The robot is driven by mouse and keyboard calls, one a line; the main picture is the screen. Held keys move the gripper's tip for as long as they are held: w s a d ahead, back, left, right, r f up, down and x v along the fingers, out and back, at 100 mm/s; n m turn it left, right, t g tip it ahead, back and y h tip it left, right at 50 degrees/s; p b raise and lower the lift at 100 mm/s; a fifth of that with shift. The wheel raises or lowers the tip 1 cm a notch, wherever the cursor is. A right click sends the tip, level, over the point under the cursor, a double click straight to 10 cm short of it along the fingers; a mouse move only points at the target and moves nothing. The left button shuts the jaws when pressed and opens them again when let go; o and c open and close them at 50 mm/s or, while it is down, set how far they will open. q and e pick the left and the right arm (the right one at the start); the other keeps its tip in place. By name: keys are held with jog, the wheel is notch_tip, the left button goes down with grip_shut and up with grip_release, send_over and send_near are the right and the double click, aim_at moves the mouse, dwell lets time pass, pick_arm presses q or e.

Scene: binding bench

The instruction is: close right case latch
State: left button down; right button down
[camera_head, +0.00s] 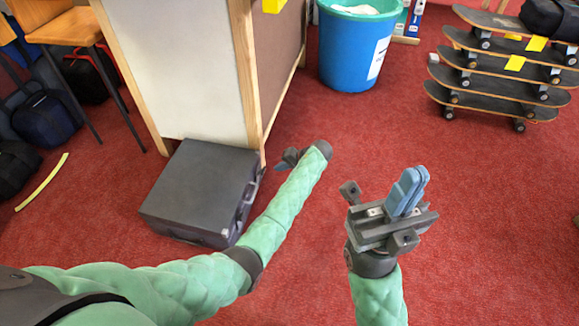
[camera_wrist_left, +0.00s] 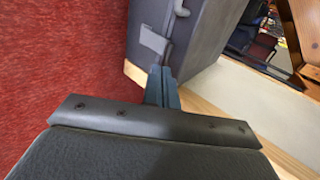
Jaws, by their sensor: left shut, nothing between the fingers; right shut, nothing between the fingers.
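The dark grey case (camera_head: 195,185) lies flat on the red carpet at the left, against a white panel. Its front side faces right, toward my left arm. In the left wrist view the case (camera_wrist_left: 208,35) shows a grey latch plate (camera_wrist_left: 153,39) on its side. Whether that latch is open or closed is unclear. My left gripper (camera_head: 281,165) is shut and empty, right of the case's far end. In the left wrist view its fingertips (camera_wrist_left: 162,70) appear just below the latch plate; contact cannot be told. My right gripper (camera_head: 415,180) is shut and empty over open carpet.
A wood-edged white panel (camera_head: 185,70) stands directly behind the case. A blue bin (camera_head: 345,50) is at the back, and stacked skateboards (camera_head: 490,95) stand at the back right. A chair (camera_head: 70,28) and bags are at the left. The carpet at right is free.

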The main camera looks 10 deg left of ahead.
pick_arm(q)
jog(key=shift+a+r+b+x, duration=0.1)
jog(key=shift+b+x, duration=0.15)
jog(key=shift+x, duration=0.55)
jog(key=shift+a+r+b+x, duration=0.15)
jog(key=shift+b+x, duration=0.1)
jog(key=shift+x, duration=0.55)
jog(key=shift+a+r+b+x, duration=0.1)
jog(key=shift+b+x, duration=0.15)
jog(key=shift+x, duration=0.55)
